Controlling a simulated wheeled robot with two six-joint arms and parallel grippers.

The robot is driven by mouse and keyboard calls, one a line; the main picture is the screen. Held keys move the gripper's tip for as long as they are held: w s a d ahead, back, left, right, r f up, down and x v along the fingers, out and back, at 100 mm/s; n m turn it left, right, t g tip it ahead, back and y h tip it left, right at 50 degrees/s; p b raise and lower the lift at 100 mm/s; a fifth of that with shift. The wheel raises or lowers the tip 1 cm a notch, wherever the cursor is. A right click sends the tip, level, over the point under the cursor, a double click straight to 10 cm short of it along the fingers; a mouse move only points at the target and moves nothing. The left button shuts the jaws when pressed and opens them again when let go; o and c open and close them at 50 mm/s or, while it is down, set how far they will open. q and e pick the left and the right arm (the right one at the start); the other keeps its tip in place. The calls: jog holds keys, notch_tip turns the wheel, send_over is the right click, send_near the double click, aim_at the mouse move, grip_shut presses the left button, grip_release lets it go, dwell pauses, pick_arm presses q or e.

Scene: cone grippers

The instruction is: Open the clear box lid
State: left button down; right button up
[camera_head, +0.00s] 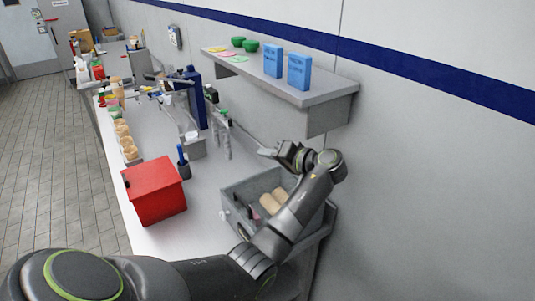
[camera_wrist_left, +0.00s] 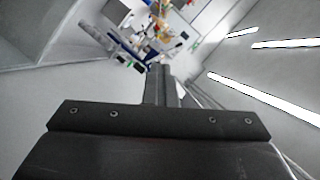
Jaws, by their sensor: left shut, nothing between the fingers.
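A grey box (camera_head: 239,188) stands at the near right of the counter, with tan roll-like items (camera_head: 272,201) showing inside. I cannot make out a clear lid on it, and my arm hides part of its right side. My left gripper (camera_head: 264,152) is above and behind the box, near the wall, pointing left. It is shut and empty, apart from the box. Its closed fingers also show in the left wrist view (camera_wrist_left: 160,75), pointing along the counter. My right gripper is not in view.
A red box (camera_head: 155,191) stands left of the grey box, with a dark blue bottle-like item (camera_head: 183,162) beside it. A wall shelf (camera_head: 312,97) with blue boxes (camera_head: 286,67) overhangs above the gripper. Several small items line the counter's far end.

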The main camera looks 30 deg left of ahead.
pick_arm(q)
jog(key=c, duration=2.2)
grip_release()
jog(key=c, duration=1.5)
grip_release()
jog(key=shift+b+v, duration=3.15)
jog(key=shift+v, duration=5.6)
jog(key=shift+s, duration=0.1)
